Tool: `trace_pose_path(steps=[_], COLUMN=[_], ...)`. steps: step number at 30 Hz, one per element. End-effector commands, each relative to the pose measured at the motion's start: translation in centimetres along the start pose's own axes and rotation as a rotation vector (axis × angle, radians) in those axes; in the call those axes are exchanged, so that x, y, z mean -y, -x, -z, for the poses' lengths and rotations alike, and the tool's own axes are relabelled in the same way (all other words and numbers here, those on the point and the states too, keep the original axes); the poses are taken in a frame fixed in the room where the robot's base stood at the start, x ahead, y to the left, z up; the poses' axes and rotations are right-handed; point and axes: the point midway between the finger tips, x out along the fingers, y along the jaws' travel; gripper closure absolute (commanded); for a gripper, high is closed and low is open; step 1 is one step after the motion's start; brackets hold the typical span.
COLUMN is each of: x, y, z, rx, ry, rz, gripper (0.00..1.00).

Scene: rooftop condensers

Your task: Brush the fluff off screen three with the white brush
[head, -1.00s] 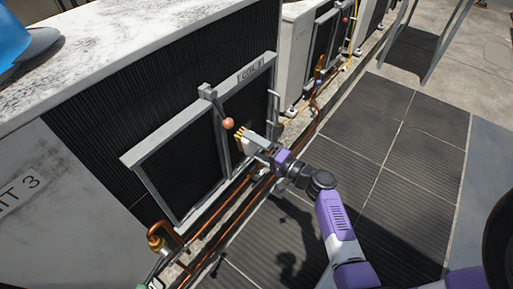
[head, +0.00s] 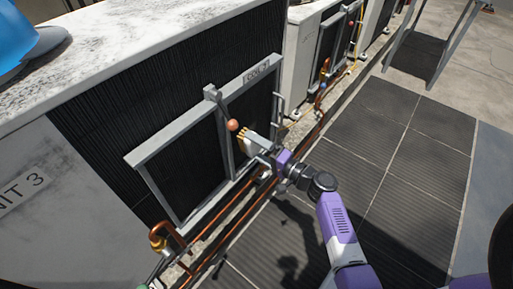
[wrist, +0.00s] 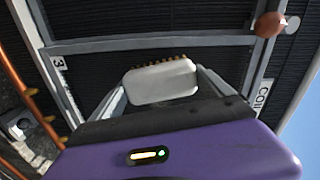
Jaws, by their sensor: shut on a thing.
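The screen (head: 183,170) is a dark panel in a grey metal frame on the side of the unit marked UNIT 3. A central bar divides it, and a label at the top right seems to read COIL 3. The wrist view shows the dark screen (wrist: 105,75) with a "3" label. My gripper (head: 257,143) is shut on the white brush (head: 246,141), in front of the screen's right half. In the wrist view the white brush (wrist: 160,83) points its tan bristles at the screen. I cannot tell whether they touch. I cannot make out any fluff.
An orange-red knob (head: 232,125) on the central bar sits close beside the brush. Copper pipes (head: 205,240) run along the unit's foot. A blue hard hat (head: 25,38) lies on the unit's top. The dark floor tiles (head: 400,160) to the right are clear.

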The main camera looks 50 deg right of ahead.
Motion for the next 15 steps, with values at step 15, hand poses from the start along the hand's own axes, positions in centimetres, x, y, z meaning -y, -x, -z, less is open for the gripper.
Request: trace_pose_path(steps=[15], x=[-0.01], y=[-0.98], z=[-0.05], rx=[0.001], ry=[-0.001], rz=[0.0], gripper=[0.55])
